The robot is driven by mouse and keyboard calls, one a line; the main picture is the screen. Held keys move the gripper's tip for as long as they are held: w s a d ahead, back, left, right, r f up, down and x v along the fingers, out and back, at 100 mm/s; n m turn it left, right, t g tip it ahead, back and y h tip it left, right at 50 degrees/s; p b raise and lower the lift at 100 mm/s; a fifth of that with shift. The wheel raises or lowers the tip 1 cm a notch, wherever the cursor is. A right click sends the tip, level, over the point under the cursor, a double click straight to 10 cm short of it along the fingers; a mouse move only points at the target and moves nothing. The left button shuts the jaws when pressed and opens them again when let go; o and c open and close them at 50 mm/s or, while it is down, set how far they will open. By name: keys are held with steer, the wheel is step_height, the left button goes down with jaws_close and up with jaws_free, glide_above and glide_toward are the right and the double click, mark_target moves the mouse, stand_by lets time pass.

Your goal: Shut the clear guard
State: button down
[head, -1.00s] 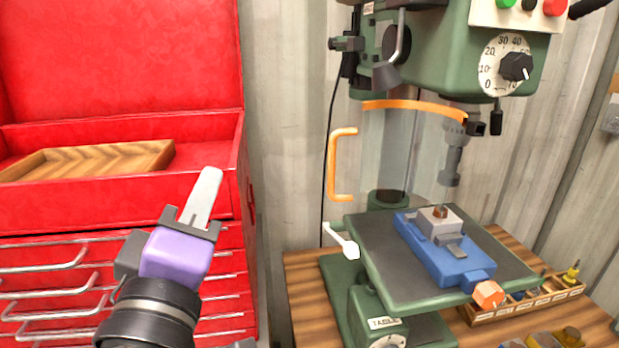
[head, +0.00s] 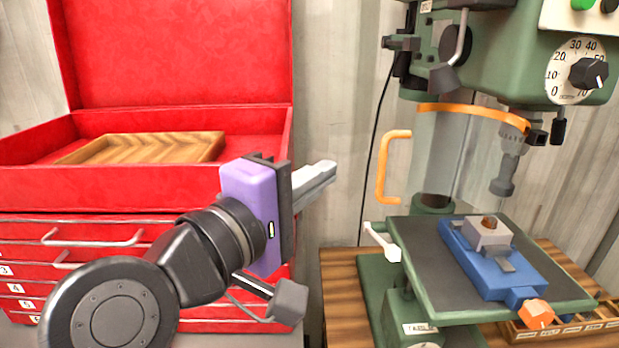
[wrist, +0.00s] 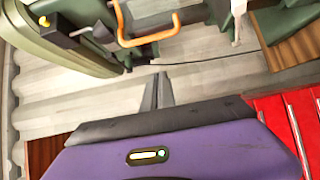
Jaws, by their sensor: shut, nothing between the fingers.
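The clear guard (head: 450,150) is a curved see-through shield under an orange band (head: 472,110) on the green drill press (head: 490,50). It stands swung to the left of the chuck (head: 505,175), which is uncovered in front. Its orange handle (head: 393,166) sticks out at the guard's left edge, and it also shows at the top of the wrist view (wrist: 147,36). My gripper (head: 328,170) is shut and empty, left of the handle and apart from it. In the wrist view its fingers (wrist: 157,82) point toward the wall below the handle.
A red tool chest (head: 140,190) with a wooden tray (head: 150,148) stands at the left. A blue vise (head: 495,262) sits on the press table (head: 420,262), whose white-tipped lever (head: 383,240) juts left. A wooden box (head: 570,328) is at lower right.

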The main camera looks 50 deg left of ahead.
mark_target(425, 162)
steer(key=shift+w+d+p, duration=0.4)
steer(key=shift+w+d, duration=0.05)
steer(key=shift+w, duration=0.35)
steer(key=shift+w+d+p, duration=0.35)
steer(key=shift+w+d, duration=0.15)
steer(key=shift+w, duration=0.35)
steer(key=shift+w+d+p, duration=0.4)
steer(key=shift+w+d, duration=0.05)
steer(key=shift+w, duration=0.35)
